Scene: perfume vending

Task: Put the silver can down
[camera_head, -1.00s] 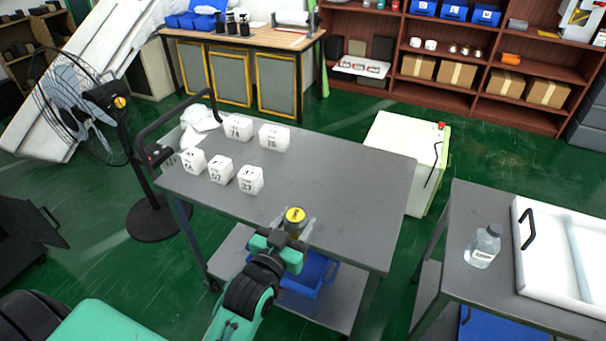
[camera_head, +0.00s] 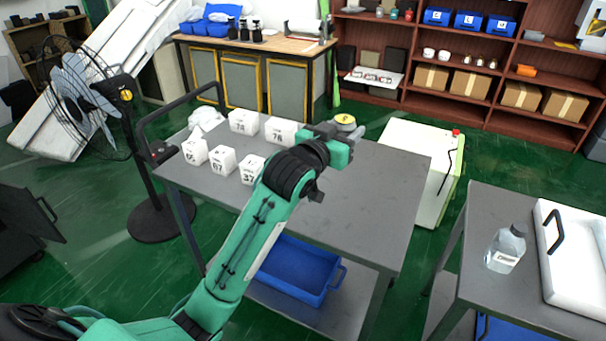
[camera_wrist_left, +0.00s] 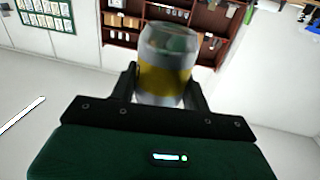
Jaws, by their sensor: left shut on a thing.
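The silver can (camera_wrist_left: 165,65) with a yellow band is between the two fingers of my left gripper (camera_wrist_left: 165,90) in the left wrist view. In the head view the can's yellow and silver top (camera_head: 346,124) shows just beyond the green wrist, and my left gripper (camera_head: 345,132) is shut on it. The can is over the far right part of the grey cart top (camera_head: 370,190). The arm hides the can's lower part, so I cannot tell whether it touches the surface. My right gripper is not in view.
Several white numbered boxes (camera_head: 222,160) stand on the cart's left half, close to my arm. The cart's right side is clear. A second cart at the right holds a clear bottle (camera_head: 506,248) and a white tray (camera_head: 575,255). A blue bin (camera_head: 300,270) sits on the lower shelf.

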